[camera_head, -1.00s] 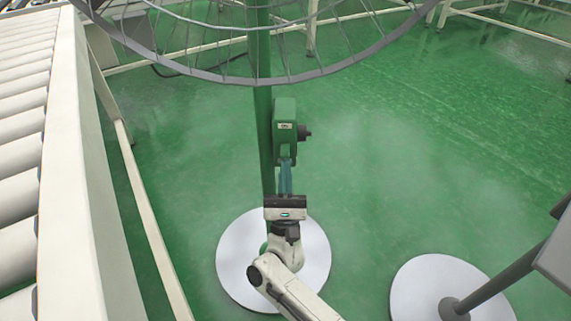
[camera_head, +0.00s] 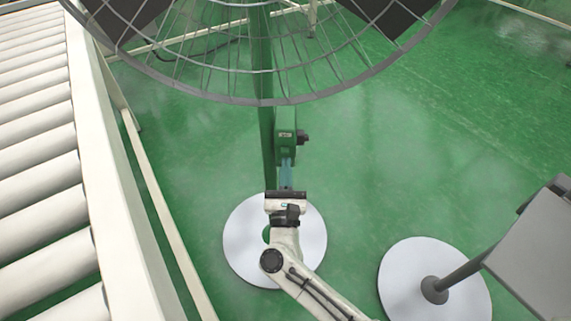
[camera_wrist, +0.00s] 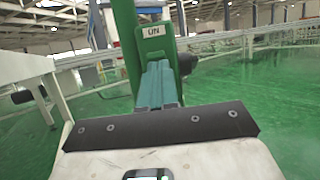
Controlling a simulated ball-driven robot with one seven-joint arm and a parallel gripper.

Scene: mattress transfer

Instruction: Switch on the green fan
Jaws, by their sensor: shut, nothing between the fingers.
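The green fan has a green pole (camera_head: 267,150), a grey wire cage at the top of the head view and a round white base (camera_head: 245,255). A green switch box (camera_head: 286,122) with a small label sits on the pole, with a dark knob (camera_head: 303,137) on its right side. My gripper (camera_head: 286,162) has its teal fingers together, just below the box in the picture. In the wrist view the closed fingers (camera_wrist: 157,80) overlap the lower part of the box, under its label (camera_wrist: 153,31). I cannot tell whether they touch it.
A roller conveyor (camera_head: 40,170) with a white side rail runs along the left. Another stand with a round white base (camera_head: 400,285) and a grey panel (camera_head: 545,245) is at the lower right. Green floor (camera_head: 420,150) is clear between them.

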